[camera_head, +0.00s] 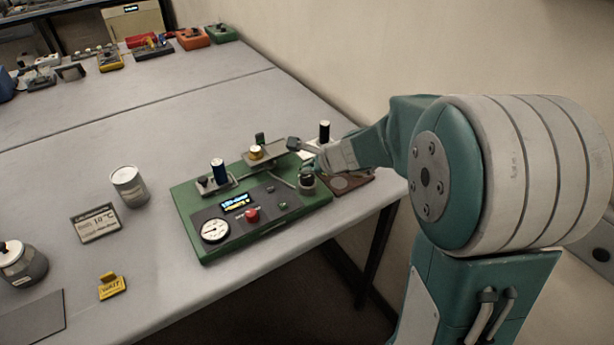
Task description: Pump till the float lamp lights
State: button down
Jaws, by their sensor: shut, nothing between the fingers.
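A green pump unit (262,228) lies on the grey table, with a dark front panel. The panel carries a lit display (239,201), a round white gauge (215,230), a red button (252,215) and a small dark green round part (283,205); I cannot tell if this is the float lamp or if any lamp is lit.
A grey can (129,186), a sign (98,223), a yellow WAIT tag (112,286) and a jar (21,264) stand left of the unit. A black cylinder (324,132) stands behind my gripper. Several devices line the far edge. A wall borders the right.

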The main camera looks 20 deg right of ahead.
aim_at(309, 177)
jog(key=shift+s+f, duration=0.1)
jog(key=shift+f, duration=0.3)
jog(key=shift+f, duration=0.9)
dwell(1.2)
jog(key=shift+r, duration=1.35)
jog(key=shift+r, duration=2.5)
